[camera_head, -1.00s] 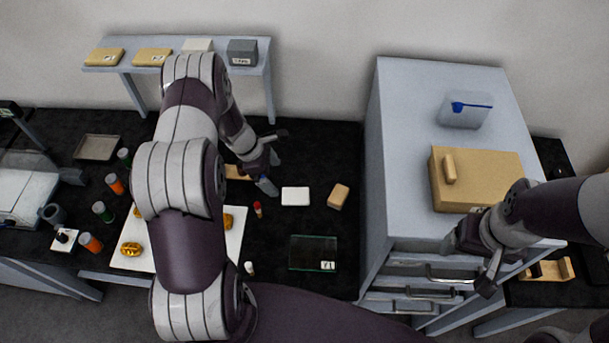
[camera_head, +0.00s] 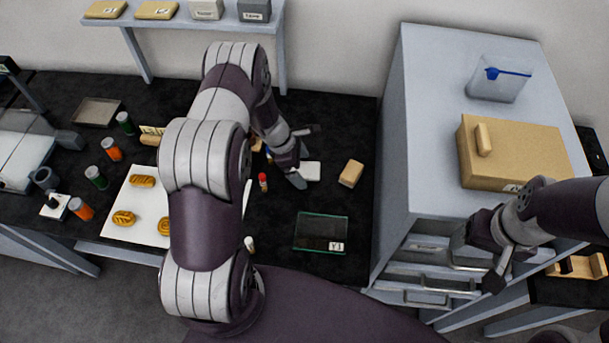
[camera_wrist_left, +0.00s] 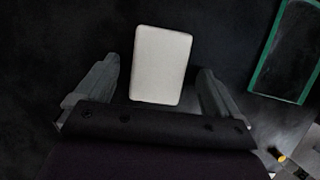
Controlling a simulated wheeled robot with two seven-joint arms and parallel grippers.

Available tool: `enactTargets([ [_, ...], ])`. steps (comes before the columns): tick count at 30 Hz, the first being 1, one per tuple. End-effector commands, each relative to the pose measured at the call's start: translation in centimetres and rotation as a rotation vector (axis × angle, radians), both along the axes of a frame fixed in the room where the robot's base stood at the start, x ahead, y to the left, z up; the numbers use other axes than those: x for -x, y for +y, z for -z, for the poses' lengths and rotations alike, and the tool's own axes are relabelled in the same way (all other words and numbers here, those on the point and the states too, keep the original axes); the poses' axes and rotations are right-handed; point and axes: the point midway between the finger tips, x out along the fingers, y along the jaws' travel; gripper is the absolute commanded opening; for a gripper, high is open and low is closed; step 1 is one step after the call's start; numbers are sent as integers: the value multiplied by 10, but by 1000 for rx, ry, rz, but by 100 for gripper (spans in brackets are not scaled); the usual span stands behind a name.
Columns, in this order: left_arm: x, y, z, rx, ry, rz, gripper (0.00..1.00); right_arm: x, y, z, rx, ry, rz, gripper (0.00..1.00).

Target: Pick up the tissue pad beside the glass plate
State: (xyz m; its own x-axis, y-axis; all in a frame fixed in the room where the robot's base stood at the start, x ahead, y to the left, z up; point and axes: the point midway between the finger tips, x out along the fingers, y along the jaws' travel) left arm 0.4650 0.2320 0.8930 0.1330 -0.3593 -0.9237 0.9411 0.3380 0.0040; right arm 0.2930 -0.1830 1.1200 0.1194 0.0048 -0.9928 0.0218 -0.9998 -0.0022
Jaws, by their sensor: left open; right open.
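The tissue pad, a white rounded rectangle (camera_head: 312,171), lies flat on the black bench top, behind the glass plate. In the left wrist view the pad (camera_wrist_left: 160,65) lies ahead of and between the two fingers of my open left gripper (camera_wrist_left: 160,95), apart from both. In the head view my left gripper (camera_head: 304,156) is at the pad's left side and hides part of it. The glass plate (camera_head: 321,232) has green edges and a small label; its corner also shows in the left wrist view (camera_wrist_left: 290,50). My right gripper (camera_head: 478,262) is open and empty by the drawer cabinet.
A tan block (camera_head: 351,173) lies right of the pad. A small red-capped vial (camera_head: 263,182) stands to its left. The grey drawer cabinet (camera_head: 420,110) rises at the right. A white board (camera_head: 128,219) with gilt pieces lies left.

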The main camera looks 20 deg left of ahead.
Motion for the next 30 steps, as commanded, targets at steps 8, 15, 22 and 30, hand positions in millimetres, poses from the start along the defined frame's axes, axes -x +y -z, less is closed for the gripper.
enactTargets([
  [8,1,0,-2,0,1,-1,44,0,0,-2,0,-1,0,77],
  [15,0,0,-2,0,1,-1,36,0,0,-2,0,-1,0,77],
  [22,0,0,-20,1,0,0,36,0,0,-17,0,-1,0,77],
  [30,12,-25,-63,2,3,2,36,0,0,-47,0,-1,0,77],
])
